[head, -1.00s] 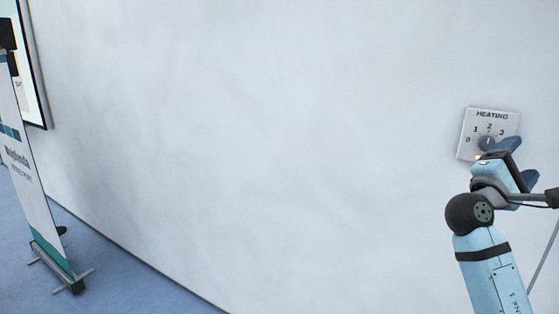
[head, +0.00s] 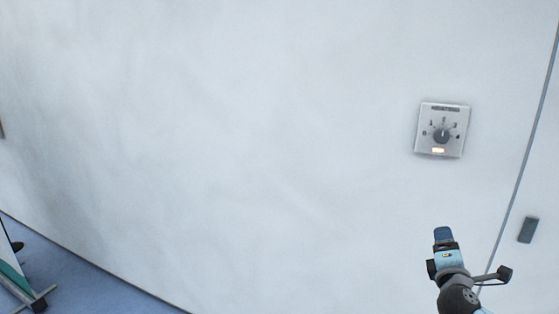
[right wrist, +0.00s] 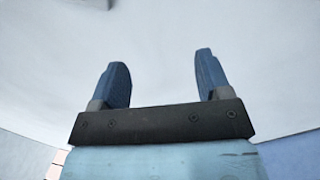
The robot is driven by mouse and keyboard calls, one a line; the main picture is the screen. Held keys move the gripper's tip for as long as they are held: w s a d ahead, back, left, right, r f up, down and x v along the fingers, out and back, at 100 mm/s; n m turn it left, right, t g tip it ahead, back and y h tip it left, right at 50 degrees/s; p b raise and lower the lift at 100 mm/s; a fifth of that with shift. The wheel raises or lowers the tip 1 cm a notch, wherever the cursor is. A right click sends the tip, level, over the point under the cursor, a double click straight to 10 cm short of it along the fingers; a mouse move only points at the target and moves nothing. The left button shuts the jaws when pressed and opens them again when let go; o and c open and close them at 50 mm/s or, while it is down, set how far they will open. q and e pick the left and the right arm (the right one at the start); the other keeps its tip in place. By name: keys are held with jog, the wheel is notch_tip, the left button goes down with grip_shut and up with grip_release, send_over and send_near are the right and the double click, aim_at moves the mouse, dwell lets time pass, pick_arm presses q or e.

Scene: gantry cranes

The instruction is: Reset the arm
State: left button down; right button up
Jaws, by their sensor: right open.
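My right gripper (head: 443,234) is at the lower right of the head view, below the heating dial panel and apart from it. In the right wrist view its two blue fingers (right wrist: 161,78) stand apart with nothing between them. My left gripper is not in view.
The white wall (head: 230,140) fills most of the head view and is bare left of the panel. A thin grey cable (head: 522,160) runs down the wall at the right, near a small dark plate (head: 528,230). A banner stand (head: 22,285) stands on the blue floor (head: 95,285) at lower left.

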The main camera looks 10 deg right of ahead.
jog(key=s+a+f+m+g+y, duration=0.1)
jog(key=s+a+f+y, duration=0.25)
jog(key=f, duration=0.35)
jog(key=s+a+f+m+g+y, duration=0.15)
jog(key=s+f, duration=0.25)
jog(key=f, duration=0.4)
jog(key=s+a+f+m+g+y, duration=0.1)
jog(key=s+a+f+g+y, duration=0.2)
jog(key=f, duration=0.4)
jog(key=s+a+f+m+g+y, duration=0.1)
jog(key=s+a+f+m+y, duration=0.15)
jog(key=s+f, duration=0.5)
jog(key=s+a+f+m+g+y, duration=0.15)
jog(key=s+a+f+m, duration=0.25)
jog(key=s, duration=0.7)
jog(key=w+a+r+m+t, duration=0.15)
jog(key=a+m, duration=0.35)
jog(key=a, duration=0.8)
notch_tip(320, 180, up, 10)
jog(key=p, duration=1.1)
jog(key=shift+d+r+n+p, duration=0.2)
jog(key=shift+n+p, duration=0.1)
jog(key=shift+s, duration=0.1)
